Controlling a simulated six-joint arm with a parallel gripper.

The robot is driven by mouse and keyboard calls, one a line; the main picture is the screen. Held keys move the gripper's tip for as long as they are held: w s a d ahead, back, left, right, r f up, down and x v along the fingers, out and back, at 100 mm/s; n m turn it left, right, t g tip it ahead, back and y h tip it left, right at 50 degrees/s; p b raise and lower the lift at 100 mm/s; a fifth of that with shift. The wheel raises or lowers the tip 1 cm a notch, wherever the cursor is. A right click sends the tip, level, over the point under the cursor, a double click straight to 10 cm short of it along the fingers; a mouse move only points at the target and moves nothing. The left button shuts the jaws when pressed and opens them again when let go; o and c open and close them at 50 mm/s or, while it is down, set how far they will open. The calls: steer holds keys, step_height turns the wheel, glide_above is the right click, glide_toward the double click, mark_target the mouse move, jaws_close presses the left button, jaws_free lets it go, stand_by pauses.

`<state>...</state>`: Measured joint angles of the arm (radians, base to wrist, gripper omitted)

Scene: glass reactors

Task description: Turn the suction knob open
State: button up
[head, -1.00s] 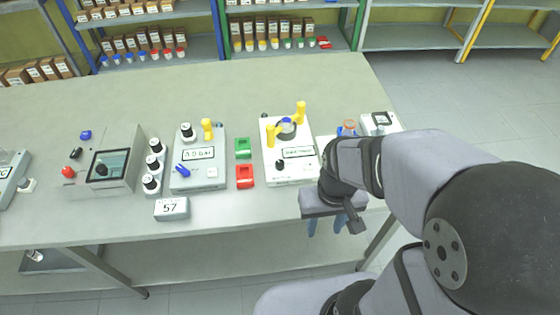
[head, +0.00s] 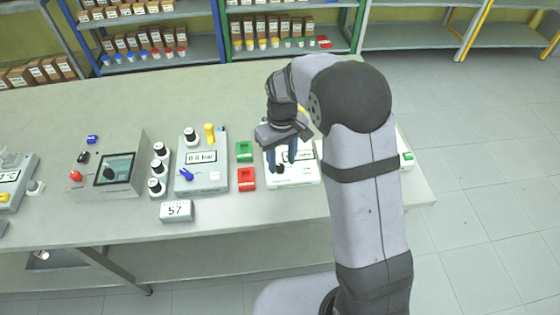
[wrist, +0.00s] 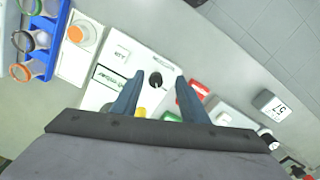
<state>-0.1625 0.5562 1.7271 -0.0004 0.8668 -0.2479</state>
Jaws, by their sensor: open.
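A white device (head: 306,178) stands on the table right of the red and green blocks, partly hidden by my arm in the head view. In the wrist view this device (wrist: 153,63) shows a small black knob (wrist: 155,79) on its top and a label I cannot read. I cannot tell from lettering whether this is the suction knob. My gripper (head: 283,168) is over the device with its blue fingers pointing down. It is open and empty, and in the wrist view the knob shows between its fingertips. I cannot tell whether they touch it.
A grey device reading 0.0 bar (head: 201,175) has a blue knob (head: 186,174). A red block (head: 246,179) and a green block (head: 244,151) stand close left of my gripper. A blue rack with tubes (wrist: 40,40) is beyond the device. The table's back is clear.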

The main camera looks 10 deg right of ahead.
mark_target(280, 166)
steer(key=shift+n+t, duration=0.4)
steer(key=shift+n, duration=0.3)
steer(key=w+r, duration=0.2)
steer(key=w, duration=0.1)
steer(key=shift+a+r, duration=0.2)
steer(key=shift+r, duration=0.2)
steer(key=shift+r+n, duration=0.3)
steer(key=shift+n, duration=0.2)
steer(key=shift+s+n, duration=0.4)
steer(key=shift+n, duration=0.1)
steer(key=shift+s+d+n+g, duration=0.15)
steer(key=shift+n+g, duration=0.15)
steer(key=shift+n, duration=0.2)
steer(key=shift+f, duration=0.1)
steer(key=shift+f+p, duration=1.25)
steer(key=shift+f, duration=2.4)
steer(key=shift+c, duration=0.6)
jaws_close()
